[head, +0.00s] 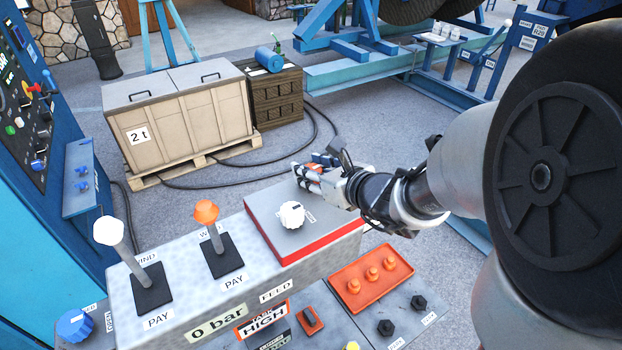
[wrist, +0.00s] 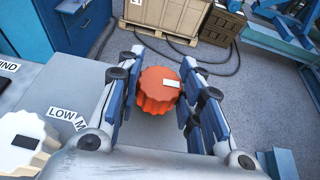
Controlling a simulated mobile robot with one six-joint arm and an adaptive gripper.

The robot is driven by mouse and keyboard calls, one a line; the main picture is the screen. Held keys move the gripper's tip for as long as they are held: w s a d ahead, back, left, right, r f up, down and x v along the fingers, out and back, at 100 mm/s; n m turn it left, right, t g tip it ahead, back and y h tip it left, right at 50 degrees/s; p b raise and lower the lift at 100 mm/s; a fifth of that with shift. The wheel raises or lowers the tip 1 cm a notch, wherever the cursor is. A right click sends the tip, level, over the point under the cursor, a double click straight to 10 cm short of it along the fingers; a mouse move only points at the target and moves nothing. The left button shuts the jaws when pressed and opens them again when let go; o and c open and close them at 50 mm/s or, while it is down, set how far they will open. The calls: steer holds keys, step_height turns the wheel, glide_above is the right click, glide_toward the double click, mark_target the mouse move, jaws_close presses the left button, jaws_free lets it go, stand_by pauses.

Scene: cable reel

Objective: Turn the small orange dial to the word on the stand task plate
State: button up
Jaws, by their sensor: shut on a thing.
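The small orange dial (wrist: 158,92) is a ribbed knob on a grey panel, with a white mark on the upper right of its top. My gripper (wrist: 161,88) has a finger on each side of it and is shut on it. In the head view my gripper (head: 322,178) is over the far right of the red-edged grey box (head: 270,235), and a bit of orange shows between the fingers. An orange-edged plate reading HIGH (head: 263,319) is on the stand's front. Labels reading LOW and M, the latter cut off by a finger, lie left of the dial.
A white ribbed dial (head: 291,215) is close to the left of my gripper. A white-topped lever (head: 109,232) and an orange-topped lever (head: 207,213) stand farther left. An orange plate with knobs (head: 371,277) lies lower right. Crates (head: 180,115) stand beyond the stand.

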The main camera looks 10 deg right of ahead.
steer(key=shift+m+h+b, duration=0.3)
steer(key=shift+b, duration=0.05)
steer(key=o, duration=1.1)
step_height(320, 180, up, 10)
steer(key=shift+r, duration=0.1)
stand_by(0.4)
